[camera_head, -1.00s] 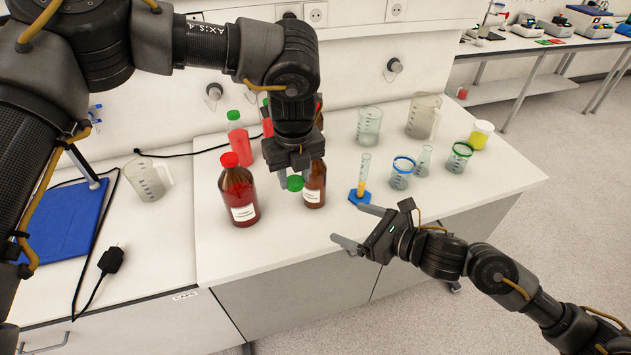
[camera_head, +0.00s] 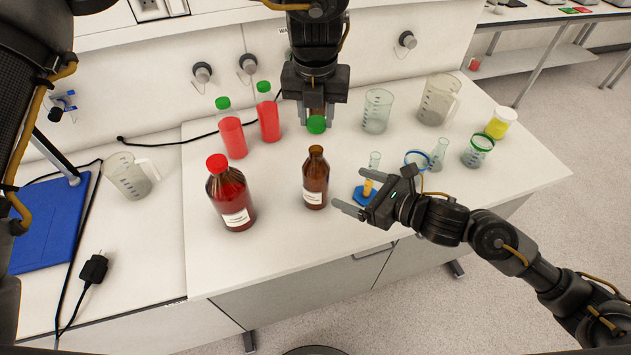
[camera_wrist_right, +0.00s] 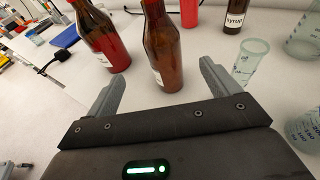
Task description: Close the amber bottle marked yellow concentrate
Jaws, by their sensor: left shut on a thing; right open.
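An amber bottle (camera_head: 316,184) with a white label stands upright on the white bench, its neck bare; the label is too small to read. It also shows in the right wrist view (camera_wrist_right: 163,45). My left gripper (camera_head: 315,112) is shut on a green cap (camera_head: 316,125) and holds it above the bottle's mouth, apart from it. My right gripper (camera_head: 375,190) is open and empty, right of the bottle in the head view. In the right wrist view the bottle stands beyond and between its open fingers (camera_wrist_right: 163,78).
A red-capped bottle (camera_head: 231,195) stands left of the amber one. Two green-capped red bottles (camera_head: 232,137) (camera_head: 268,120) are behind. A dark bottle marked syrup (camera_wrist_right: 235,16) stands behind. A cylinder on a blue base (camera_head: 364,195) is close to my right gripper. Beakers (camera_head: 377,112) stand right.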

